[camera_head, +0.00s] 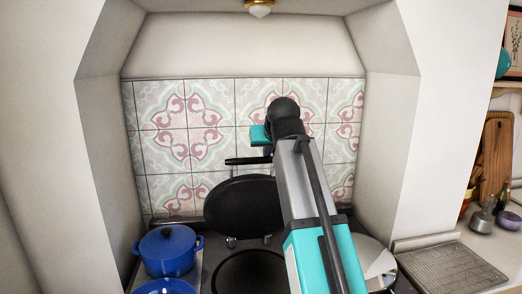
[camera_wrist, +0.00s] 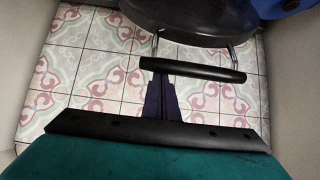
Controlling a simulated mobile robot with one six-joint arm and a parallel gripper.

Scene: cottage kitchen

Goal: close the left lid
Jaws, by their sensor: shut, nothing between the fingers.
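The left lid (camera_head: 243,206) is a round black disc standing raised behind a dark round hotplate (camera_head: 250,274). Its black bar handle (camera_head: 247,161) is at the top, on metal arms. In the wrist view the lid's dark disc (camera_wrist: 185,22) is at the top edge and the handle (camera_wrist: 205,73) crosses below it. My gripper (camera_wrist: 162,82) is shut and empty; its dark fingers reach to the handle, their tips partly hidden by it. I cannot tell whether they touch. In the head view my gripper's teal body (camera_head: 259,134) is just above the handle's right end.
A blue lidded pot (camera_head: 167,251) stands left of the hotplate, with another blue piece (camera_head: 165,287) in front. A shiny round lid (camera_head: 373,262) lies at the right, partly behind my arm. A tiled wall (camera_head: 210,130) closes the back; alcove walls stand on both sides.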

